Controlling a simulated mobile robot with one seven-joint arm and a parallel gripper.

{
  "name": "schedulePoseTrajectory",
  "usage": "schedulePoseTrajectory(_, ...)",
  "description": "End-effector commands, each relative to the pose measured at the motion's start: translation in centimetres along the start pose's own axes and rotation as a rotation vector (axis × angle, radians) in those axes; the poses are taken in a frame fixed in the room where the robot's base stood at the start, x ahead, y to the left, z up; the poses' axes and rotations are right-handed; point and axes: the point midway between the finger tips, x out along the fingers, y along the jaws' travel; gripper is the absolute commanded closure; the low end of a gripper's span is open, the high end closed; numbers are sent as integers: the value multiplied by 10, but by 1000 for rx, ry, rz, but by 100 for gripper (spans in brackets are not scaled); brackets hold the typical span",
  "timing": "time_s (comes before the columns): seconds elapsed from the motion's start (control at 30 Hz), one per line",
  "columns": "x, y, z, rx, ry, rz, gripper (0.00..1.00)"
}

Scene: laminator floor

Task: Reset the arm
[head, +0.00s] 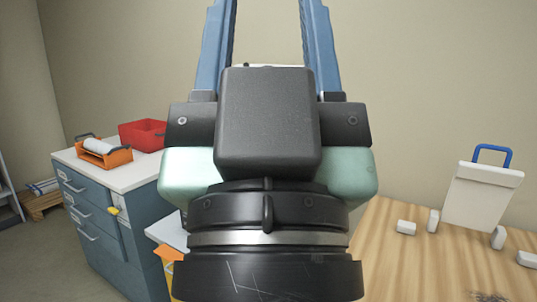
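My gripper (268,8) fills the middle of the head view and points up. Its two blue fingers stand wide apart, with bare wall between them and nothing held. The fingertips run to or past the top edge of the picture. The black gripper body and dark wrist below it hide the middle of the scene. A thin pale edge shows just above the black housing; I cannot tell what it is.
At left, a blue drawer cabinet (88,213) bears an orange holder with a roll (104,153) and a red bin (143,134). At right, a wooden table (385,255) bears a white blue-handled object (482,196) and several small white blocks. A pallet (42,204) lies far left.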

Motion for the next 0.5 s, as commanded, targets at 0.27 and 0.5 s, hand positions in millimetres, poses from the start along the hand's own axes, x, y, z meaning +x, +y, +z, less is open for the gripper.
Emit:
schedulePoseTrajectory(0.27,71,0,-66,1,-1,-1,50)
schedulePoseTrajectory(0.5,94,0,-88,2,-1,-1,50)
